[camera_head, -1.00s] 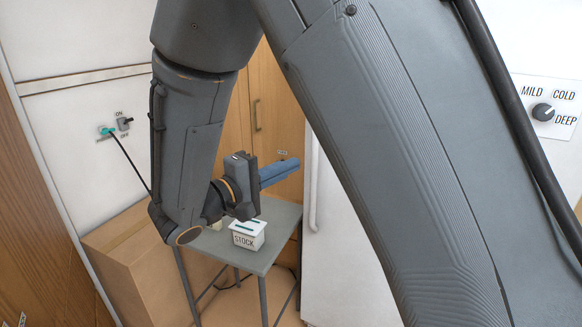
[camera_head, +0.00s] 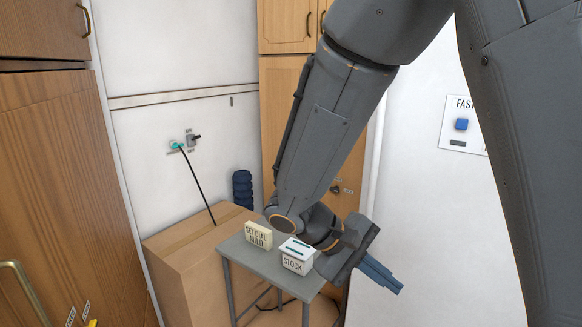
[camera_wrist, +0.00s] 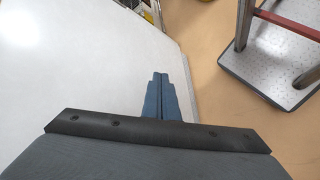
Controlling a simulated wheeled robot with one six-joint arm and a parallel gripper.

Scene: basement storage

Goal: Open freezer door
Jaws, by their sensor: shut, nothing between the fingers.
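The freezer is the tall white body at the right of the head view, and its white front (camera_head: 425,120) shows between my arm links. A panel marked "FAST" with a blue button (camera_head: 461,124) is on it. Most of its front and its handle are hidden by my arm. My gripper (camera_head: 396,287) is low before the freezer, right of the small table, blue fingers shut and empty, pointing down right. In the wrist view my closed fingers (camera_wrist: 158,76) lie over the right part of a large white panel (camera_wrist: 70,70), near its edge. I cannot tell whether they touch it.
A grey table (camera_head: 245,264) holds a "STOCK" box (camera_head: 297,262) and a cream labelled block (camera_head: 258,235). A cardboard box (camera_head: 178,262) stands behind it, wooden cabinets (camera_head: 40,150) at left. In the wrist view a metal-topped platform (camera_wrist: 265,65) stands on open tan floor (camera_wrist: 215,110).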

